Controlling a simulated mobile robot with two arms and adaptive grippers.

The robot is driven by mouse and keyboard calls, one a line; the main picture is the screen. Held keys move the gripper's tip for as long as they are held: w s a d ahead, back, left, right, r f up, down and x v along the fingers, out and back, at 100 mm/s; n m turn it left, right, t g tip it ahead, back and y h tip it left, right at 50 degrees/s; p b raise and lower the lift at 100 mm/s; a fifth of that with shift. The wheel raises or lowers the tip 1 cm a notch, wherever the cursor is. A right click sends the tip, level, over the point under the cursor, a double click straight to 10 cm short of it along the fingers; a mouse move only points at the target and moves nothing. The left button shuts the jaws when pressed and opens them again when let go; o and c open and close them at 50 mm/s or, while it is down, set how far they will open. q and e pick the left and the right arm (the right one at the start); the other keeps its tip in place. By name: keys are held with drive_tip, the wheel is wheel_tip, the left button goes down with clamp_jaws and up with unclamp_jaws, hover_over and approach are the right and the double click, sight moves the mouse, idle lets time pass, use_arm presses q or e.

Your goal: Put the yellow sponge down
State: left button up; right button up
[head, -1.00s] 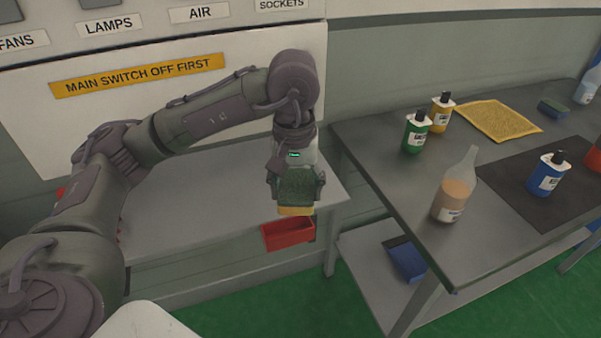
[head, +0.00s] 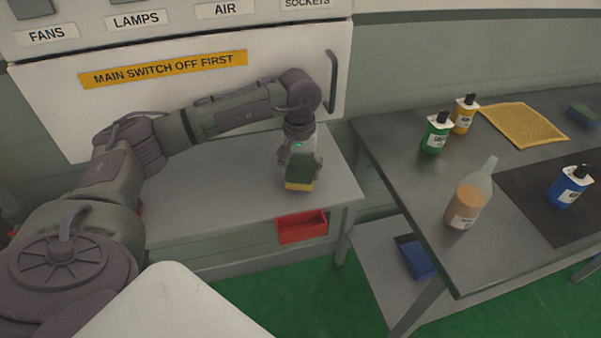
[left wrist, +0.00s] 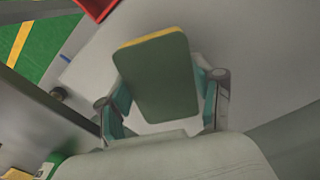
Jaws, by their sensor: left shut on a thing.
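The yellow sponge (head: 299,184) has a dark green scouring side. My left gripper (head: 301,168) is shut on it, over the small grey table (head: 220,200) below the wall cabinet. In the left wrist view the sponge (left wrist: 155,78) sits between the two fingers of the gripper (left wrist: 165,105), its green face to the camera and a yellow edge at the top. Whether the sponge touches the table top I cannot tell. My right gripper is not in view.
A red bin (head: 302,227) hangs at the table's front edge. The dark workbench (head: 400,165) at right holds a green bottle (head: 436,134), a yellow bottle (head: 463,115), a clear bottle (head: 467,203), a blue bottle (head: 567,188) and a yellow cloth (head: 523,124). The small table's top is mostly clear.

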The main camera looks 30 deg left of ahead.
use_arm(q)
wheel_tip(320, 180, down, 2)
drive_tip(key=shift+f, duration=0.25)
drive_tip(key=o, duration=1.3)
drive_tip(key=shift+f, duration=0.1)
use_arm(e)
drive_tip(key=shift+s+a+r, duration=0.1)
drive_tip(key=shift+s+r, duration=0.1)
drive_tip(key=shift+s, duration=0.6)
